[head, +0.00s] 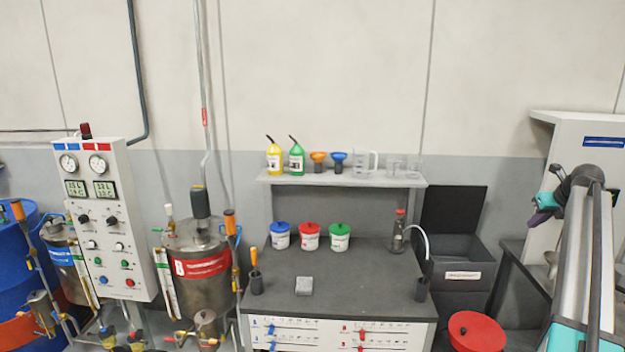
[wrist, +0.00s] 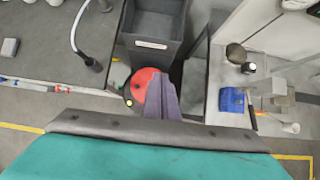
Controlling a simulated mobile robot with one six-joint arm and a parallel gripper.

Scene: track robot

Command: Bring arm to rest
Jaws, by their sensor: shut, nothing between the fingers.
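My arm rises at the right edge of the head view, in grey and teal. My gripper (head: 540,216) is at its upper end, pointing left, well right of the bench. In the wrist view my gripper (wrist: 162,80) shows as two purple fingers pressed together with nothing between them. Behind the fingers are a red round lid (wrist: 146,87) and a dark grey open bin (wrist: 155,25). The fingers hide part of the red lid. My gripper touches nothing that I can see.
A dark workbench (head: 335,270) holds white tubs with coloured lids and a flask (head: 398,232). Bottles, funnels and beakers stand on the shelf (head: 340,180). Tanks and a control panel (head: 105,215) stand left. A side table (wrist: 232,85) carries a blue dustpan (wrist: 232,100).

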